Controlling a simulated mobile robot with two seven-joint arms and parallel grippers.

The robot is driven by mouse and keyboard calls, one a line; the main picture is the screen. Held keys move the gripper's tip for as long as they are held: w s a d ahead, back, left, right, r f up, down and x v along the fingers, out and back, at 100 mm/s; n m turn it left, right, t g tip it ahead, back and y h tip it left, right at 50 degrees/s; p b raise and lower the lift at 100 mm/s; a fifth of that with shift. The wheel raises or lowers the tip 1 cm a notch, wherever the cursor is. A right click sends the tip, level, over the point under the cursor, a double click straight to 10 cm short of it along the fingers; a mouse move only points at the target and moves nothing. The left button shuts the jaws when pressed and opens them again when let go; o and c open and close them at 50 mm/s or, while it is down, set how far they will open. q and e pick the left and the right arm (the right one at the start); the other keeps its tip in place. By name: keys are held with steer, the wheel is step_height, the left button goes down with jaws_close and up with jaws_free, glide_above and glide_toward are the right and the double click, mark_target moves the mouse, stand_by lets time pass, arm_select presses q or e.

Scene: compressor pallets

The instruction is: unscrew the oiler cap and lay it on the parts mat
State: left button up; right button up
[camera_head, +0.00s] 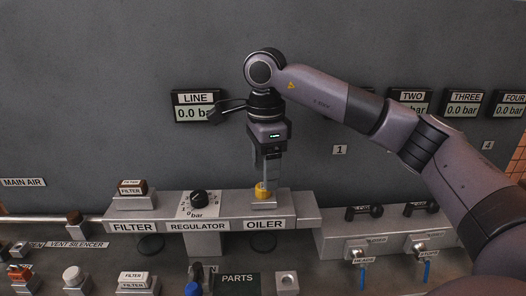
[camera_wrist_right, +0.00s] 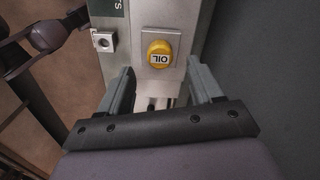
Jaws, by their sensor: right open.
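The oiler cap (camera_head: 262,191) is a yellow round cap on the grey block above the OILER label. In the right wrist view the yellow cap (camera_wrist_right: 160,53) shows the word OIL on its top. My right gripper (camera_head: 268,178) points down just over the cap. In the right wrist view its two fingers (camera_wrist_right: 165,80) are wide apart with nothing between them, and the cap shows just past the tips. My left gripper is not in view.
The regulator knob (camera_head: 199,199) and the filter block (camera_head: 133,201) stand left of the oiler. A grey block with a hole (camera_head: 287,282) sits right of the mat. A blue-and-black object (camera_head: 194,284) stands at the mat's left. Dark valve handles (camera_head: 364,212) are at the right.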

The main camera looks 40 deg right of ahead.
mark_target(263, 193)
steer(key=shift+f, duration=1.65)
steer(key=c, duration=1.1)
steer(key=shift+w+n, duration=0.15)
steer(key=shift+n, duration=1.75)
steer(key=shift+n, duration=1.8)
